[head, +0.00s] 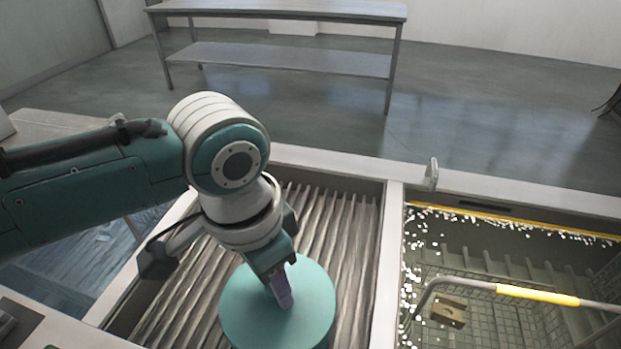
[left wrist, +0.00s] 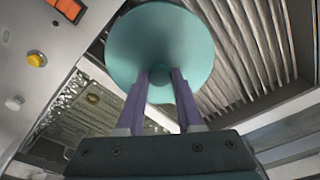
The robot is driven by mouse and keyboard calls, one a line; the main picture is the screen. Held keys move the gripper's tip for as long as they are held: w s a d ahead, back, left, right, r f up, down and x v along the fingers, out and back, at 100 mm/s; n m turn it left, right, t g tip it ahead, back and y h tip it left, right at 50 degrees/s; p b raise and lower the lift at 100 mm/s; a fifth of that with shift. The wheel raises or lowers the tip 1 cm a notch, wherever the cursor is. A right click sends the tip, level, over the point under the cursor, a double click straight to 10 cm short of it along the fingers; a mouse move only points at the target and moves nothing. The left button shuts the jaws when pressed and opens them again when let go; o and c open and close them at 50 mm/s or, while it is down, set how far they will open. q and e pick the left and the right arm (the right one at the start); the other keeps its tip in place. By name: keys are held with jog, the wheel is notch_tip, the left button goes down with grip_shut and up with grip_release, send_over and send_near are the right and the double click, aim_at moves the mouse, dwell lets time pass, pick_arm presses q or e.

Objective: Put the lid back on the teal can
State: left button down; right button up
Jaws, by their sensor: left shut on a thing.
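A teal round lid (head: 244,312) shows from above in the head view, over the ribbed basin on the left. It fills the upper middle of the left wrist view (left wrist: 150,40). My left gripper (head: 284,298) points down at the middle of the lid, its purple fingers shut on the lid's central grip. The fingers also show in the left wrist view (left wrist: 161,88), one on each side of the grip. I cannot make out a separate can body; the lid may hide it, and I cannot tell whether the two touch. My right gripper is not in view.
The ribbed basin (head: 345,240) has a raised pale rim. To its right is a tank with a wire basket (head: 490,287), a yellow-sleeved handle (head: 538,296) and a small brown block (head: 448,312). A control panel with a yellow button (left wrist: 37,59) shows in the left wrist view.

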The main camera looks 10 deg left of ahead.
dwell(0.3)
pick_arm(q)
grip_release()
dwell(0.6)
jog(key=shift+r, duration=0.1)
notch_tip(320, 180, up, 7)
jog(key=p, duration=0.8)
jog(key=shift+c, duration=0.2)
grip_shut()
dwell(0.8)
jog(key=shift+f, duration=0.3)
dwell(0.5)
